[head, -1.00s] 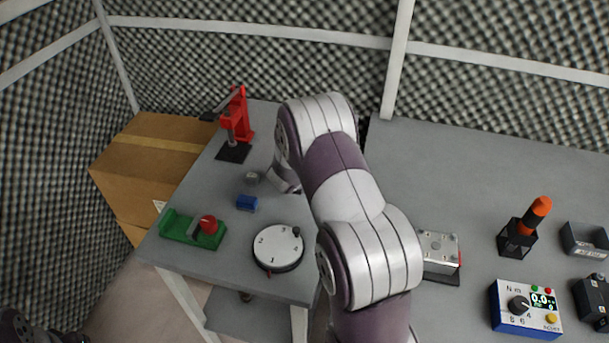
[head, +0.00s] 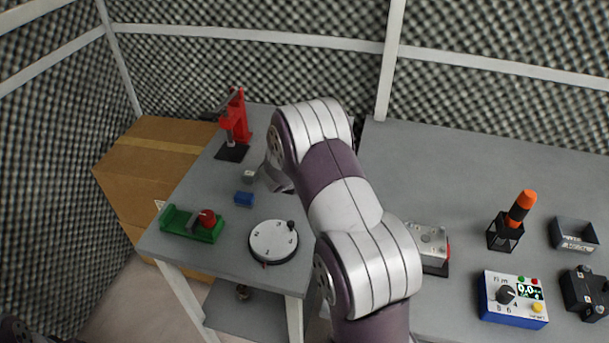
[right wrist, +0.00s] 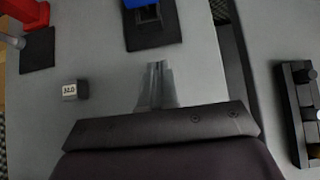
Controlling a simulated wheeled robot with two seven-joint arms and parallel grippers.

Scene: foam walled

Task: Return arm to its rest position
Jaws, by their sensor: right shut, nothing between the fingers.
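My right arm (head: 343,205) rises from the bottom middle of the head view and bends over the gap between the two tables. My left gripper is not in view; only a dark part of my own body shows at the bottom left corner of the head view.
The left table holds a red press (head: 237,120), a blue block (head: 244,199), a green fixture (head: 192,224) and a round numbered dial (head: 273,241). The right table holds a metal box (head: 430,243), an orange-handled tool (head: 520,207), a meter (head: 512,300) and a tray (head: 573,234).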

